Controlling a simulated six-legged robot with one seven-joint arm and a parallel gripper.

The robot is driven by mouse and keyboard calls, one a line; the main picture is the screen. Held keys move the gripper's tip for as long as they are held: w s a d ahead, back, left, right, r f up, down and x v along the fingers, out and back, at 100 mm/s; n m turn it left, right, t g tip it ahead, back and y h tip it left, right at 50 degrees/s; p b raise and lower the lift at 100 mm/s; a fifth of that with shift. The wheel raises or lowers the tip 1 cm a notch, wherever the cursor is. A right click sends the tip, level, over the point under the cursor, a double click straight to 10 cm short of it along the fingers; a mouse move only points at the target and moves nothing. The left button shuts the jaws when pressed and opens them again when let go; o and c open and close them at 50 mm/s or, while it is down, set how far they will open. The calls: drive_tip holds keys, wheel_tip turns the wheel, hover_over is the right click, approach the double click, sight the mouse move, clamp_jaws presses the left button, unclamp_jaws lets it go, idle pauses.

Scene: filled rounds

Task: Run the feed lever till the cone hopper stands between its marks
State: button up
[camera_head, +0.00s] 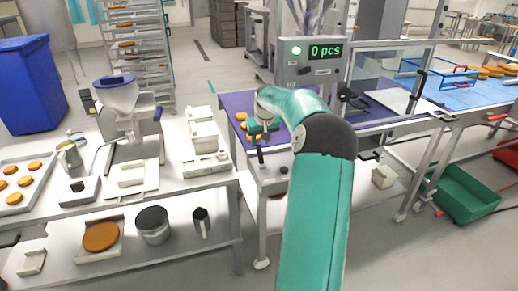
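The cone hopper (116,97) is a grey-white funnel with a blue rim, on a stand on the left table. Its marks are too small to make out, and I cannot read its fill level. My green arm reaches up from the bottom, and my gripper (258,131) is over the left end of the purple belt, well right of the hopper. A dark upright rod shows just below the gripper; I cannot tell whether it is the feed lever or whether the gripper touches it. The fingers are small and partly hidden, so their opening is unclear.
A machine panel (312,62) with a green light reads "0 pcs". Orange rounds lie on the purple belt (234,104) and on a tray (14,208) at left. A jug (69,157) and white blocks stand near the hopper. A green crate (464,196) is at right.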

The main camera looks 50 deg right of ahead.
drive_tip(key=v, duration=0.6)
idle(0.3)
